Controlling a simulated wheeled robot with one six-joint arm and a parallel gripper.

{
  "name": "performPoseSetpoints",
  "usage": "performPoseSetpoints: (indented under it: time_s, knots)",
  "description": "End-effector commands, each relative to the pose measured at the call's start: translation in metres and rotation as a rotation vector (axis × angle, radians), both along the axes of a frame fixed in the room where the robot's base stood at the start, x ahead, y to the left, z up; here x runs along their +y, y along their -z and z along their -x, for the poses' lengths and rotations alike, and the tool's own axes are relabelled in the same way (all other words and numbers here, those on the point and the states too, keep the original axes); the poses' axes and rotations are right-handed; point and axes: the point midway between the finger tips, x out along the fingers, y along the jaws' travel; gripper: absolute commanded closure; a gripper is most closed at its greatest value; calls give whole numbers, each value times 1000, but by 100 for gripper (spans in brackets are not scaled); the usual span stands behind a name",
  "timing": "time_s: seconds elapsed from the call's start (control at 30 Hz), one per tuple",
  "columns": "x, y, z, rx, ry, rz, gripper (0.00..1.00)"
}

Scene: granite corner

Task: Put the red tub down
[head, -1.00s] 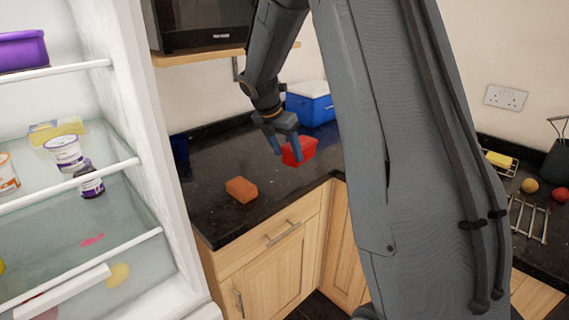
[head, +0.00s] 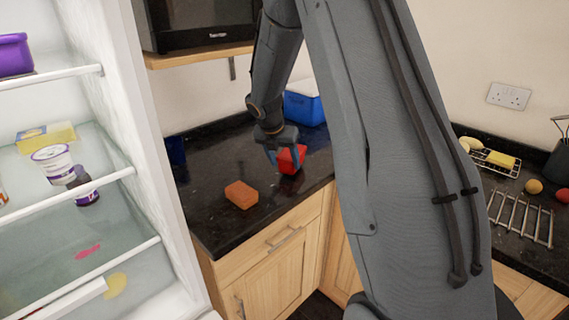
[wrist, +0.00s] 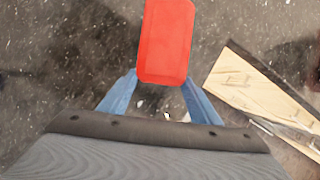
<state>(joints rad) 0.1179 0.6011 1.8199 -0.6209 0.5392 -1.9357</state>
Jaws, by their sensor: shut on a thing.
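The red tub (head: 290,159) is between the fingers of my gripper (head: 288,158), over the dark granite counter (head: 215,215) in the head view. In the wrist view the red tub (wrist: 166,42) extends forward from the blue fingertips of my gripper (wrist: 160,78), which press on its two sides at the near end. The gripper is shut on the tub. The tub is low over the counter; I cannot tell whether its underside touches the surface.
An orange-brown block (head: 241,194) lies on the counter left of the tub. The open fridge (head: 160,190) bounds the left side. The counter's front edge (head: 275,228) is close. A microwave (head: 200,25) sits on a shelf above.

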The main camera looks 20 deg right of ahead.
Motion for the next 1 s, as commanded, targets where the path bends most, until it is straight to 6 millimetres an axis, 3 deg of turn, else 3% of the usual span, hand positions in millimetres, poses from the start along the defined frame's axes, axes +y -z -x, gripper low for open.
performPoseSetpoints:
  time_s: [0.1, 0.3, 0.33, 0.43, 0.77, 1.0]
  knots:
    - [0, 13, 0, 1, -1, -1, 74]
    - [0, 15, 0, 0, -1, 0, 74]
    - [0, 15, 0, 1, -1, -1, 38]
    - [0, 15, 0, 1, -1, -1, 24]
    - [1, 13, 0, -1, 0, -1, 24]
    - [10, -13, 5, -4, 0, 0, 24]
